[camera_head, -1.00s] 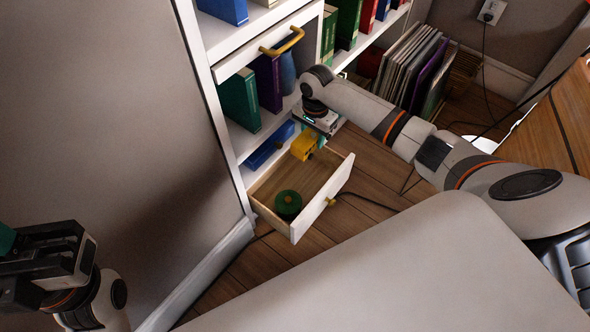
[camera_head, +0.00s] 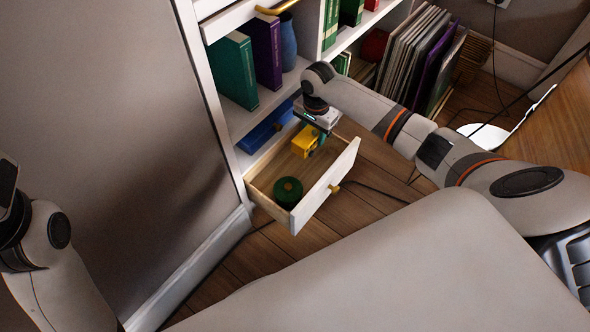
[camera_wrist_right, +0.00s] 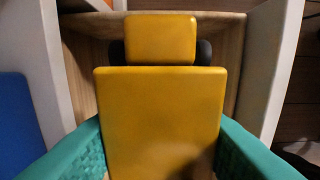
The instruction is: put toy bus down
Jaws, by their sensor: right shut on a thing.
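The yellow toy bus (camera_head: 304,141) is held by my right gripper (camera_head: 318,138) over the back right part of the open drawer (camera_head: 328,190). In the right wrist view the bus (camera_wrist_right: 158,110) fills the middle, with dark wheels beside its narrower end. The teal fingers of my right gripper (camera_wrist_right: 160,150) press on both its sides. The drawer's pale walls show beyond it. Whether the bus touches the drawer floor I cannot tell. My left arm is at the left edge of the head view, its gripper mostly cut off.
A round green object (camera_head: 288,190) lies in the front left of the drawer. A blue item (camera_head: 265,128) lies on the shelf behind. Books (camera_head: 236,72) and a blue vase (camera_head: 287,42) stand above. A dark cable (camera_head: 370,188) runs over the wooden floor.

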